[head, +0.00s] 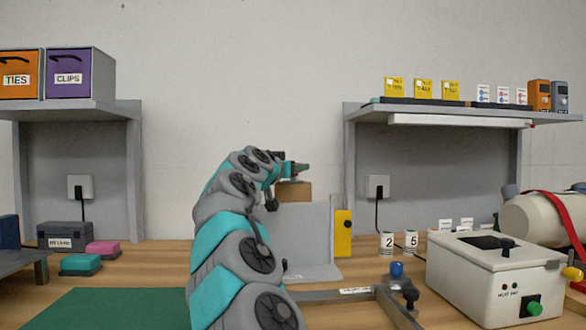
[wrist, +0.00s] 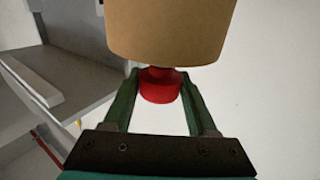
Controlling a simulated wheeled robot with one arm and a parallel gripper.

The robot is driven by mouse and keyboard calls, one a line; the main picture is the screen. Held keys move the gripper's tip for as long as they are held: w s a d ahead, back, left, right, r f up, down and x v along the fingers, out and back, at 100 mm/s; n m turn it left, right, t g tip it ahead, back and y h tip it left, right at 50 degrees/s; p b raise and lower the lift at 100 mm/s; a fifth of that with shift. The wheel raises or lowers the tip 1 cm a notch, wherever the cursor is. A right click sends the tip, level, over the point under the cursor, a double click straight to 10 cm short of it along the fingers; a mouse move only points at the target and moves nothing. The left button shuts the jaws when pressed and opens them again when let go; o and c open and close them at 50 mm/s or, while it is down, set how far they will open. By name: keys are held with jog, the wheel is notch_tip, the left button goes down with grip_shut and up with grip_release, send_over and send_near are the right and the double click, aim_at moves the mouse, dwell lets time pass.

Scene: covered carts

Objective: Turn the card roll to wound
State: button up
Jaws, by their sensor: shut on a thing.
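The card roll (head: 294,192) is a tan cylinder by the grey upright panel, below my gripper (head: 292,169). In the wrist view the card roll (wrist: 170,30) fills the top middle, with a red knob (wrist: 160,88) on its near end. My gripper (wrist: 159,82) has its two green fingers on either side of this knob and is shut on it. A bit of red (head: 303,168) also shows at the gripper in the head view. My arm hides part of the panel, and no wound mark is visible on the roll.
The grey panel (head: 312,235) stands on the wooden bench with a yellow piece (head: 343,233) at its right edge. A white machine (head: 487,280) stands at the right. A shelf (head: 450,112) hangs at upper right. A green mat (head: 110,308) lies front left.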

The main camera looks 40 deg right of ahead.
jog(key=o, duration=1.4)
jog(key=shift+c, duration=0.2)
jog(key=shift+a, duration=0.1)
jog(key=b+v, duration=0.1)
jog(key=v, duration=0.6)
jog(key=shift+s+a+b, duration=0.15)
jog(key=shift+a+b, duration=0.1)
jog(key=shift+b, duration=0.15)
